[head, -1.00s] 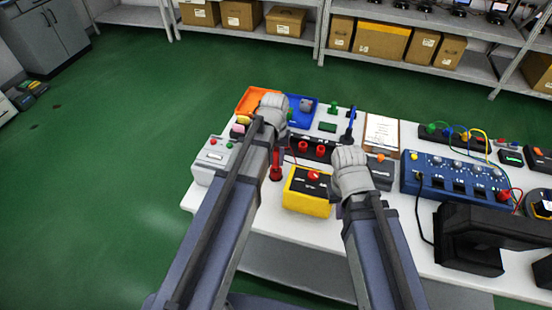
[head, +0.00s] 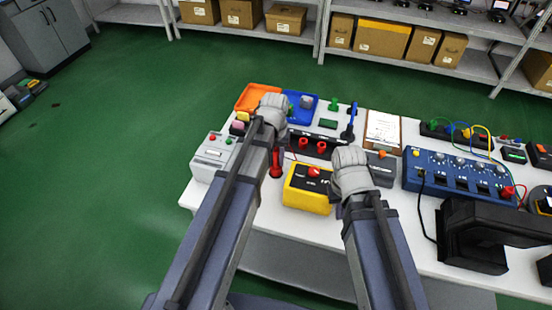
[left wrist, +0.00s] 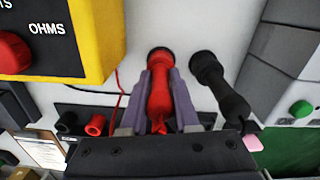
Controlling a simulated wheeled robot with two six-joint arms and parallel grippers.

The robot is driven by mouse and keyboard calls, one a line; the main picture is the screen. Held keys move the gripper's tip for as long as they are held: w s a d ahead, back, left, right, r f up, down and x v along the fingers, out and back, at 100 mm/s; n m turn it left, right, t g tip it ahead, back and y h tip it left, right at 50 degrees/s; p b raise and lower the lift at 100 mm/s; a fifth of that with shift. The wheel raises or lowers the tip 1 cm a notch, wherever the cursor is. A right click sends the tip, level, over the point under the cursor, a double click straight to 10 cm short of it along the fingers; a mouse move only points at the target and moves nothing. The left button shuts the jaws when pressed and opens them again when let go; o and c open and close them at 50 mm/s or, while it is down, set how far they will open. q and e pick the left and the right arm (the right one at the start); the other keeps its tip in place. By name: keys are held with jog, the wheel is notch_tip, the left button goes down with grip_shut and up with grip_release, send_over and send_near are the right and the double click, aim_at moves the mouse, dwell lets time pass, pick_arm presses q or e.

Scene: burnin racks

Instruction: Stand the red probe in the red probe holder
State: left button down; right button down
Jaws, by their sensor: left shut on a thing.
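The red probe (left wrist: 160,92) is upper centre in the left wrist view, between the two purple-grey fingers of my left gripper (left wrist: 160,80). The gripper is shut on it. In the head view the red probe (head: 276,165) shows just right of my left arm, low over the white table. I cannot tell whether it touches the table.
A yellow meter (head: 307,200) stands between my arms. A black probe (left wrist: 215,80) is beside the red one in the left wrist view. A grey box (head: 213,158), orange tray (head: 252,97), blue tray (head: 309,105) and blue panel (head: 460,178) crowd the table.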

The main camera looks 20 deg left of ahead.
aim_at(276, 149)
pick_arm(q)
jog(key=c, duration=0.6)
grip_release()
notch_tip(276, 149, up, 8)
jog(key=p, duration=0.8)
jog(key=shift+f, duration=0.1)
pick_arm(e)
notch_tip(276, 149, up, 8)
jog(key=shift+f, duration=0.15)
pick_arm(q)
jog(key=shift+f, duration=0.1)
